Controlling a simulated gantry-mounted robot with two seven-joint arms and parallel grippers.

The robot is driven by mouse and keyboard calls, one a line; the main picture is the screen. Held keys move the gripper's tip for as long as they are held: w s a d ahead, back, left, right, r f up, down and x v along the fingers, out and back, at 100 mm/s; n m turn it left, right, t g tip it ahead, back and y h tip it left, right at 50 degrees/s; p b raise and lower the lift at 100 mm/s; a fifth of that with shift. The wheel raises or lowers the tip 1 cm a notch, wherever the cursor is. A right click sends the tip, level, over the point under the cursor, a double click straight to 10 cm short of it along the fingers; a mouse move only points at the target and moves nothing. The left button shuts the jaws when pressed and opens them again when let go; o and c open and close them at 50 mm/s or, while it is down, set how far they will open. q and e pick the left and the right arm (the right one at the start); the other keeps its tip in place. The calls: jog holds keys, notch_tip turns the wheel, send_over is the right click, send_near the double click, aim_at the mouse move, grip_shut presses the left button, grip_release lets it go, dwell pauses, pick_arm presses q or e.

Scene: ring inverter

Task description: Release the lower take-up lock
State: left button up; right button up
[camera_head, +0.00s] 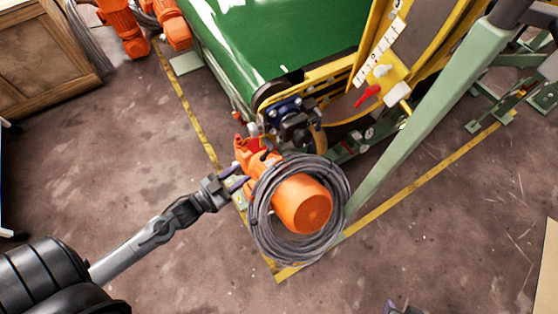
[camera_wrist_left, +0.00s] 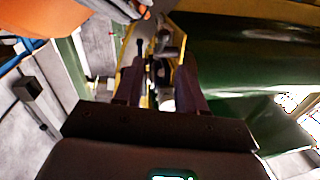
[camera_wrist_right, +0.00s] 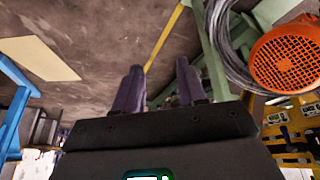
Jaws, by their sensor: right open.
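The lower take-up lock cannot be made out for certain. A red lever (camera_head: 368,96) sits on the yellow frame with a scale, at the upper right of the head view. My left gripper (camera_head: 238,183) is beside the orange motor (camera_head: 302,203), at its left, and its fingertips are partly hidden there. In the left wrist view its fingers (camera_wrist_left: 160,75) are apart, with a pale cylindrical part (camera_wrist_left: 166,98) and a dark rod showing between or beyond them; contact cannot be told.
A coiled grey cable (camera_head: 262,232) hangs around the motor. A green belt (camera_head: 275,35) fills the top of the head view. A pale green strut (camera_head: 430,115) slants down at the right. Yellow floor tape (camera_head: 440,172) borders the machine.

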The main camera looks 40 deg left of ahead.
aim_at(263, 157)
pick_arm(q)
jog(key=b+x, duration=0.1)
jog(key=x, duration=0.2)
jog(key=b+x, duration=0.2)
jog(key=x, duration=0.1)
jog(key=b+x, duration=0.1)
jog(key=x, duration=0.2)
jog(key=shift+w+a+f, duration=0.15)
jog(key=shift+w+f, duration=0.05)
jog(key=shift+f, duration=0.15)
jog(key=shift+w+r+b, duration=0.1)
jog(key=shift+w+b, duration=0.35)
jog(key=shift+w, duration=0.3)
pick_arm(e)
jog(key=s+f+g, duration=0.1)
jog(key=s+f, duration=0.3)
jog(key=f, duration=0.4)
jog(key=shift+a, duration=0.2)
jog(key=shift+f, duration=0.1)
pick_arm(q)
grip_shut()
jog(key=shift+r, duration=0.1)
